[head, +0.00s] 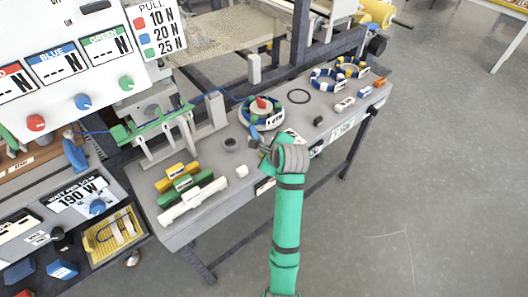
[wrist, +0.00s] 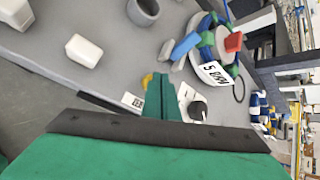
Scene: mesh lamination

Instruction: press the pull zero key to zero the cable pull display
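The red, blue (head: 57,62) and green (head: 106,44) display panels at upper left in the head view show dashes before an N. My gripper (head: 262,142) is over the front of the grey bench, partly hidden by my wrist. In the wrist view my gripper (wrist: 170,85) points at the bench top, its green fingers close together with nothing seen between them. A white label (wrist: 133,101) with partly readable letters, seemingly "ZER", lies just left of the fingertips. A small yellow piece (wrist: 147,79) shows beside them. The key itself is not clearly visible; the fingers may cover it.
A ringed spool (head: 246,113) with a red top and a "5 RIPP" tag (wrist: 217,73) stands close beyond my gripper. A grey cup (head: 231,144) and white block (head: 242,171) stand left. Coloured bars (head: 186,183) lie further left.

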